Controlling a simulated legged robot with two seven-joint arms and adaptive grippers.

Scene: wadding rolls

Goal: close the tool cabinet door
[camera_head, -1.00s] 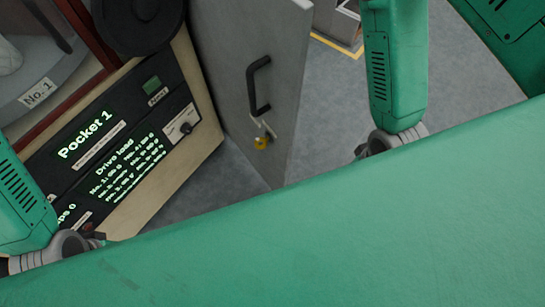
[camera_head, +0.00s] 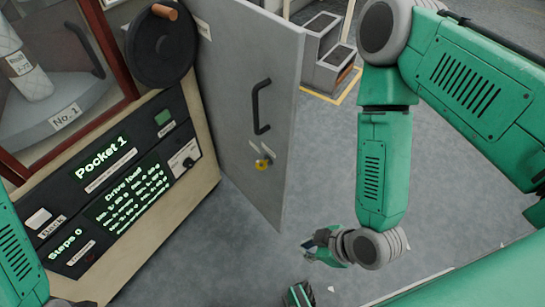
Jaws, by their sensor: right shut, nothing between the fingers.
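The grey tool cabinet door (camera_head: 228,110) stands open at the middle of the head view, swung out from the beige machine cabinet.
A control panel (camera_head: 120,160) reading "Pocket 1" is left of the door, with a black handwheel (camera_head: 160,48) above it. Grey box-like units (camera_head: 330,65) stand behind a yellow floor line at the back. The grey floor right of the door is open.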

